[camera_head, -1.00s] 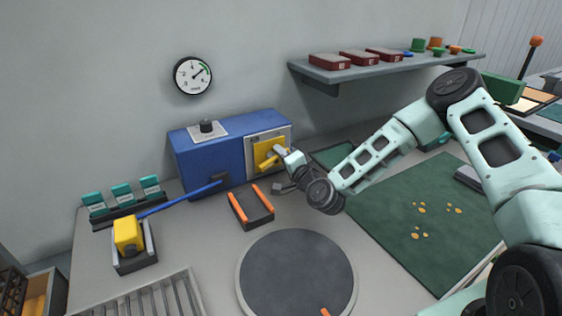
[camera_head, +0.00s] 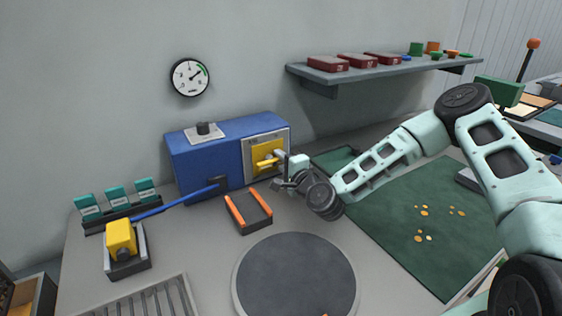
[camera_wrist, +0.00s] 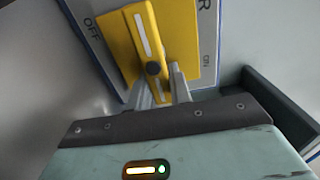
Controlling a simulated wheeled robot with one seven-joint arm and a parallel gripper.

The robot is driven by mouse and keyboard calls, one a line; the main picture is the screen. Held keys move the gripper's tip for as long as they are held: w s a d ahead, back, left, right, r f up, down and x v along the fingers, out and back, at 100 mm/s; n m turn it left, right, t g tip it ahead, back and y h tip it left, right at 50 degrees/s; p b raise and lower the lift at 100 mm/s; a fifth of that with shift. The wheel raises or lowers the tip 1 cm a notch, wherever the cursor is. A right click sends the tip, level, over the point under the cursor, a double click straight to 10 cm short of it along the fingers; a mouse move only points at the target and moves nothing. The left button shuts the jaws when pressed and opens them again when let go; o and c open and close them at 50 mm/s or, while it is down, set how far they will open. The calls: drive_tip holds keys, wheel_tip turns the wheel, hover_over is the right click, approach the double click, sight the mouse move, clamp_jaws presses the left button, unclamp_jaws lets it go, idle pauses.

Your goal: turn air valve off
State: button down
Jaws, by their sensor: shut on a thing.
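The air valve has a yellow lever (camera_wrist: 146,32) with a white stripe, on a yellow square plate (camera_head: 262,149) on the front of a blue box (camera_head: 207,160). In the wrist view the lever runs nearly upright over the plate, with OFF printed on the left and ON on the right. My gripper (camera_wrist: 160,88) is shut on the lever's lower end, one finger on each side. In the head view my gripper (camera_head: 281,162) is at the box's right front, and the lever's end is partly hidden by it.
A round gauge (camera_head: 190,77) hangs on the wall above the box. An orange-railed holder (camera_head: 249,211) and a dark round plate (camera_head: 296,276) lie in front. A shelf (camera_head: 385,69) overhangs at the back right.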

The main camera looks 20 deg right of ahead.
drive_tip(key=c, duration=1.3)
unclamp_jaws()
drive_tip(key=s+b, duration=0.1)
drive_tip(key=s, duration=0.3)
drive_tip(key=s+d, duration=0.1)
drive_tip(key=s, duration=0.3)
drive_tip(key=s+d+b, duration=0.1)
drive_tip(key=s, duration=0.2)
drive_tip(key=shift+s+d+f+b, duration=0.2)
drive_tip(key=shift+s+b, duration=0.1)
drive_tip(key=shift+s, duration=0.1)
drive_tip(key=s, duration=0.1)
drive_tip(key=s+p, duration=0.1)
drive_tip(key=s+r+p, duration=0.1)
drive_tip(key=shift+d, duration=0.35)
drive_tip(key=s+p, duration=0.1)
drive_tip(key=p, duration=0.2)
drive_tip(key=shift+s+d+f, duration=0.1)
drive_tip(key=shift+s+d, duration=0.05)
drive_tip(key=shift+s, duration=0.05)
drive_tip(key=shift+s+f+p, duration=0.25)
drive_tip(key=shift+s+p, duration=0.15)
drive_tip(key=shift+r, duration=0.1)
